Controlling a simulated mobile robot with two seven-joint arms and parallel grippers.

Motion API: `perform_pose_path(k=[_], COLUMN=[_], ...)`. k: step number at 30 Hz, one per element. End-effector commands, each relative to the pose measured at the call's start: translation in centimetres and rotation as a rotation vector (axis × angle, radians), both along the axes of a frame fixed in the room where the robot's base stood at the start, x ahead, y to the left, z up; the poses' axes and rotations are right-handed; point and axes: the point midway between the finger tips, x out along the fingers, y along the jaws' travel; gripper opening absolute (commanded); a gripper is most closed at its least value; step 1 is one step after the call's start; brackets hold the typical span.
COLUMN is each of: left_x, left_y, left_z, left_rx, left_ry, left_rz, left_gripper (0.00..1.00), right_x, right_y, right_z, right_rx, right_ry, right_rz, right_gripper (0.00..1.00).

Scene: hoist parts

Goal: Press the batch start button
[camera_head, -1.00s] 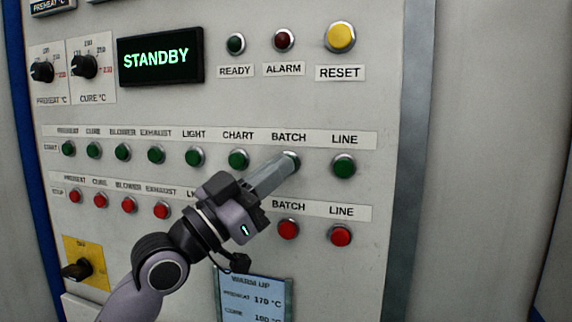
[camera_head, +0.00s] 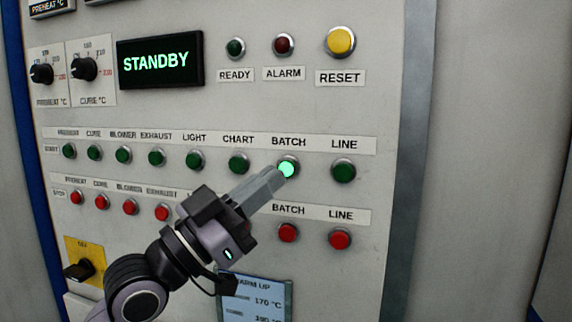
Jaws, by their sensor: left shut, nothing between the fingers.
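The batch start button (camera_head: 287,167) is in the green start row of the panel, under the BATCH label. It glows bright green, unlike the dark green buttons around it. My left gripper (camera_head: 279,177) is shut and empty. Its fingertips are at the lower left edge of the batch start button and cover a little of it; I cannot tell whether they touch it. The red batch stop button (camera_head: 288,232) sits below, clear of the gripper. My right gripper is not in view.
The line start button (camera_head: 343,170) is to the right and the chart start button (camera_head: 238,163) to the left. The display (camera_head: 160,57) reads STANDBY. A yellow reset button (camera_head: 340,41) is above. My left arm hides part of the stop row.

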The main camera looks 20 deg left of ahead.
Motion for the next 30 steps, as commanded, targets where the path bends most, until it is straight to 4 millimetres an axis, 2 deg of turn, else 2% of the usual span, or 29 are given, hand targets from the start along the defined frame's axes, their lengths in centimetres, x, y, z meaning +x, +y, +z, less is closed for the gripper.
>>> perform_pose_path(k=[8,24,27,29,30], left_x=[-2.2,-2.3,-1.7,-1.0,-0.4], left_y=[0.1,0.1,0.3,0.5,0.8], left_z=[0.0,-0.1,-1.3,-2.9,-4.5], left_rx=[0.0,0.0,-0.002,-0.006,-0.008], left_ry=[0.001,0.002,0.03,0.069,0.104], left_rz=[-0.001,0.001,0.013,0.031,0.048], left_gripper=[0.0,0.0,0.0,0.0,0.0], right_x=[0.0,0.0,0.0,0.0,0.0], right_y=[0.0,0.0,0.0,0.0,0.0], right_z=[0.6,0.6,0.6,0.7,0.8], right_rx=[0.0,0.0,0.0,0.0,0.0], right_ry=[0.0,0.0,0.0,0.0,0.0], right_rz=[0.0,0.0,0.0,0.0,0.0], right_gripper=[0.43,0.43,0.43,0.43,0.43])
